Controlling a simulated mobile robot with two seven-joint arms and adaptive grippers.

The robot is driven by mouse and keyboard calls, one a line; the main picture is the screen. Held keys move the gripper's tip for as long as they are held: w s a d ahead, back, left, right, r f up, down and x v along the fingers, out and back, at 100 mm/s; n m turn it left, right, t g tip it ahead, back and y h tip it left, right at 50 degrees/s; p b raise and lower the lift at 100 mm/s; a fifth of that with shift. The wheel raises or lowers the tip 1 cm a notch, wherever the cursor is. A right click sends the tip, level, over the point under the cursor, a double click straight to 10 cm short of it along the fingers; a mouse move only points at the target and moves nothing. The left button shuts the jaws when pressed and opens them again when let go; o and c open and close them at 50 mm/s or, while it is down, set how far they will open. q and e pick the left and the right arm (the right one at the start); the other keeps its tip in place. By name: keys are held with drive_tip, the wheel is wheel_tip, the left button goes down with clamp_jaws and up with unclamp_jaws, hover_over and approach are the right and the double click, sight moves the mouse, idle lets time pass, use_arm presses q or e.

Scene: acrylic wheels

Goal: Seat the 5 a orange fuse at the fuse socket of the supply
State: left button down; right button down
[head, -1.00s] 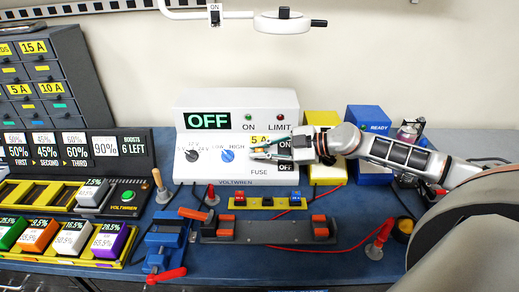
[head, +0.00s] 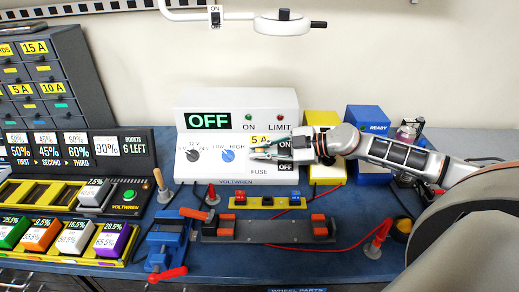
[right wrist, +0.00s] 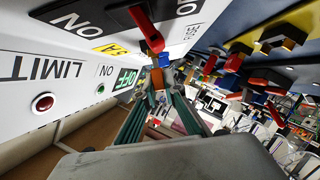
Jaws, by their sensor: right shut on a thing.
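The supply (head: 237,104) is a white box at the back of the bench, its display reading OFF. Its FUSE label and yellow 5 A label are on the right half of the front panel. My right gripper (head: 261,151) is at this panel, just below the 5 A label. In the right wrist view, its green-padded fingers (right wrist: 157,100) are shut on a small orange fuse (right wrist: 157,79) close to the panel. The fuse socket is hidden by the fingers and fuse, so I cannot tell whether the fuse is in it. My left gripper is not in view.
A red switch lever (right wrist: 146,30) sticks out of the panel beside the gripper. A yellow box and a blue READY box (head: 369,129) stand right of the supply. A blue vise (head: 168,243) and a grey fixture with orange blocks (head: 270,231) lie in front.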

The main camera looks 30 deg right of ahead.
drive_tip(key=shift+w+d+f+b, duration=0.2)
drive_tip(key=shift+w+f+b, duration=0.15)
drive_tip(key=shift+f, duration=0.1)
drive_tip(key=shift+w+d+f+b, duration=0.2)
drive_tip(key=shift+f+b, duration=0.1)
drive_tip(key=shift+f, duration=0.15)
idle(0.6)
drive_tip(key=c, duration=2)
unclamp_jaws()
drive_tip(key=shift+w, duration=0.1)
drive_tip(key=shift+c, duration=0.2)
